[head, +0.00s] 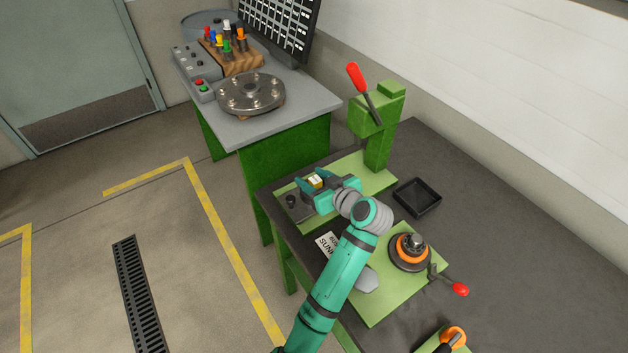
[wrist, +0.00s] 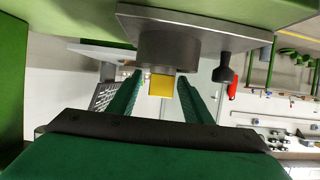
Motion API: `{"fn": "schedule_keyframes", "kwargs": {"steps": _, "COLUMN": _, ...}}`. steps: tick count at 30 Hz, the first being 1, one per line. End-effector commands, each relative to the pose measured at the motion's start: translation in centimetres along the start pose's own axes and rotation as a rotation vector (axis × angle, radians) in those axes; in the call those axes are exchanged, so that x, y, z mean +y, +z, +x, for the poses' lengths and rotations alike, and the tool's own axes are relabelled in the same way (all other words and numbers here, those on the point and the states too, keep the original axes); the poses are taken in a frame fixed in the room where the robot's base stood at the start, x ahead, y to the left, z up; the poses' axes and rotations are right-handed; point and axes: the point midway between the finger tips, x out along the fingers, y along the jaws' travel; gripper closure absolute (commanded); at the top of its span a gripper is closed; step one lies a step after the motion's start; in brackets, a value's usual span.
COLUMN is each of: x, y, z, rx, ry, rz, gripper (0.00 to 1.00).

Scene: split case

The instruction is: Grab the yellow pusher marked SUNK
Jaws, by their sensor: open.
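The yellow pusher (head: 315,182) is a small block at the green press, partly hidden by my gripper in the head view. In the wrist view the yellow block (wrist: 161,84) sticks out from a dark grey round holder (wrist: 168,50). My gripper (head: 322,190) is open, and its two green fingers also show in the wrist view (wrist: 160,95). The fingers lie on either side of the yellow block, with a gap visible at the left. No marking is readable on the block. A white card reading SUNK (head: 328,245) lies on the bench, partly covered by my arm.
The green press (head: 378,140) with a red-tipped lever stands behind my gripper. A black tray (head: 417,196) and a round fixture with an orange ring (head: 409,251) are to its right. A grey-topped table (head: 300,95) stands behind, with a metal disc (head: 250,94) and coloured-handled tools.

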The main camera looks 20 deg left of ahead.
Motion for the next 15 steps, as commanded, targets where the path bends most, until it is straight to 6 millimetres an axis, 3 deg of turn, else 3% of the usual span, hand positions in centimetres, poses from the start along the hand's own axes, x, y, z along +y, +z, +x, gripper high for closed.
{"fn": "schedule_keyframes", "kwargs": {"steps": 11, "x": -0.16, "y": 0.15, "z": 0.93, "rx": 0.000, "ry": 0.003, "rz": 0.001, "gripper": 0.55}}
{"fn": "schedule_keyframes", "kwargs": {"steps": 15, "x": -0.16, "y": 0.15, "z": 0.92, "rx": 0.000, "ry": 0.003, "rz": 0.001, "gripper": 0.83}}
